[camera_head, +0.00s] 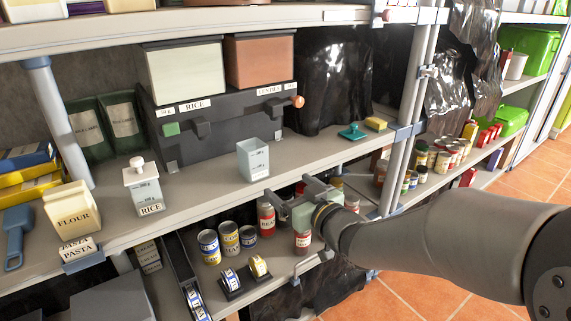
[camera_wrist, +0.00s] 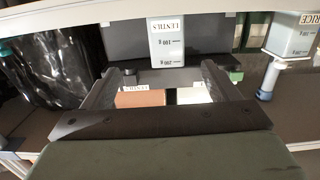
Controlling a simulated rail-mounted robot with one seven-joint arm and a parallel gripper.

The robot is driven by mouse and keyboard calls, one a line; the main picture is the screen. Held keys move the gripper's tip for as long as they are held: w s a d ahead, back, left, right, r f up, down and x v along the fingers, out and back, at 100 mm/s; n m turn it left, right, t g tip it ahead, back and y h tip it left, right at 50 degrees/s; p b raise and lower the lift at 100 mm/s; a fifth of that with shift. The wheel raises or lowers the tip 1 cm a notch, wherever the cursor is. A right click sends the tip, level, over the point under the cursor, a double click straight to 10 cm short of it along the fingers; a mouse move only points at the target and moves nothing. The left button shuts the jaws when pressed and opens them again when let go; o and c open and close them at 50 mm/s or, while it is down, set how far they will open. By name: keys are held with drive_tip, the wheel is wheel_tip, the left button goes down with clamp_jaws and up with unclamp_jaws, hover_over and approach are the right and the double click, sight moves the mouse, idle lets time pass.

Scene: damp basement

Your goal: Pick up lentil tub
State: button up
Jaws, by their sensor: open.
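The lentil tub (camera_head: 254,160) is a small, clear, squarish tub with no lid visible. It stands upright on the shelf in front of the dark dispenser unit. In the wrist view, which looks upside down, the tub (camera_wrist: 168,42) shows a LENTILS label and gram marks. My gripper (camera_head: 289,188) is open and empty at the shelf's front edge, just in front and to the right of the tub in the head view. In the wrist view my fingertips (camera_wrist: 160,74) are spread apart, with the tub beyond them and not between them.
The dispenser unit (camera_head: 220,122) with rice and lentil bins stands behind. A lidded rice tub (camera_head: 148,190) and flour box (camera_head: 72,208) stand left; a green scraper (camera_head: 352,131) and yellow sponge (camera_head: 376,124) lie right. Cans (camera_head: 209,246) fill the lower shelf.

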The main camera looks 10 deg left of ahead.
sight(259, 163)
drive_tip(key=shift+y, duration=0.6)
drive_tip(key=x, duration=1.3)
drive_tip(key=shift+s+a+r, duration=0.1)
drive_tip(key=shift+s+a, duration=0.15)
drive_tip(key=shift+a, duration=0.05)
drive_tip(key=p+x, duration=0.1)
drive_tip(key=x, duration=0.3)
drive_tip(key=shift+w+a, duration=0.2)
drive_tip(key=shift+w, duration=0.1)
drive_tip(key=c, duration=1.1)
